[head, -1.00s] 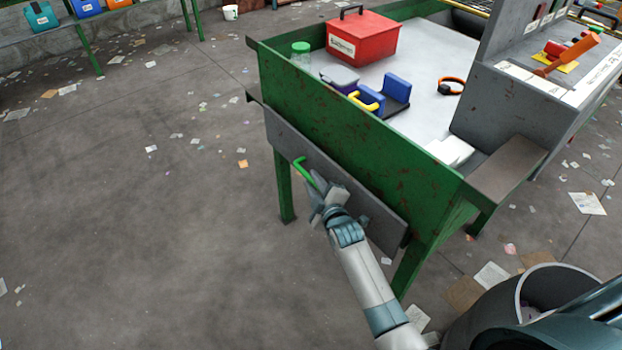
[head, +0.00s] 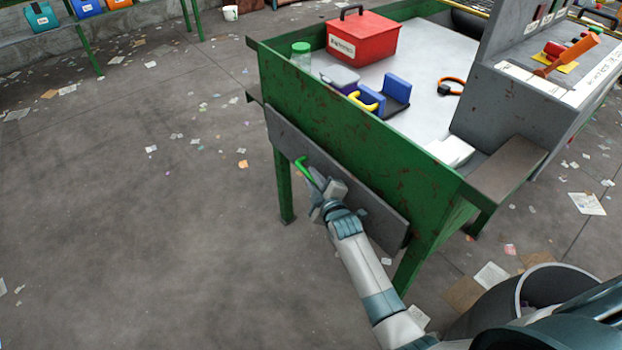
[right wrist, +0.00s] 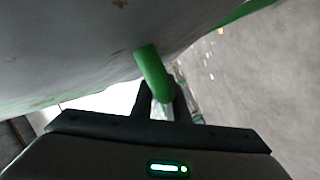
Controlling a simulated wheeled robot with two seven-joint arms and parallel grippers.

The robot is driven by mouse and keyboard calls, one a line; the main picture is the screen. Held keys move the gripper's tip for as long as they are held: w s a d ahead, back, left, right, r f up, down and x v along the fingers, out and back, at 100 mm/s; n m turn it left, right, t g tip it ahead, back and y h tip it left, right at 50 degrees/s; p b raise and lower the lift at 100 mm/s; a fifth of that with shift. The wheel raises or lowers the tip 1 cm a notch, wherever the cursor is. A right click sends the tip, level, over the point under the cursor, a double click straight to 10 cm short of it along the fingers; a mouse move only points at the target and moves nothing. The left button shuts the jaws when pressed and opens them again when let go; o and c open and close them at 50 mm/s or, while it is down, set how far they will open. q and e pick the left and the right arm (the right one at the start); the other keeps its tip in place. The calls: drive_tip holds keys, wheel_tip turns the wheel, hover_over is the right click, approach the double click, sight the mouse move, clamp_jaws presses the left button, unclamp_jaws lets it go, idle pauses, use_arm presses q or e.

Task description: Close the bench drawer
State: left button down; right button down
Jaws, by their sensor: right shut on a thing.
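The bench drawer shows as a long grey front panel (head: 365,205) on the near side of the green bench (head: 370,145). It looks flush or nearly flush against the bench; any small gap is hard to tell. The drawer has a green bar handle (head: 301,166). My right gripper (head: 326,190) is at the handle's near end and is shut on it. In the right wrist view the green handle (right wrist: 152,72) runs down between the two dark fingers (right wrist: 161,100), with the grey panel (right wrist: 70,50) close above. My left gripper is not in view.
On the bench top stand a red box (head: 362,38), a green-lidded jar (head: 301,55), a blue holder (head: 392,92) and an orange ring (head: 450,86). A grey bin (head: 545,280) stands at the lower right. The floor to the left is open, with scattered paper scraps.

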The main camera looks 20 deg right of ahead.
sight(319, 170)
drive_tip(key=d, duration=0.1)
drive_tip(key=w+d, duration=0.1)
drive_tip(key=d, duration=0.1)
drive_tip(key=shift+r, duration=0.1)
drive_tip(key=c, duration=2)
unclamp_jaws()
drive_tip(key=shift+d, duration=0.1)
drive_tip(key=shift+v, duration=0.8)
drive_tip(key=v, duration=1.5)
drive_tip(key=shift+s, duration=0.4)
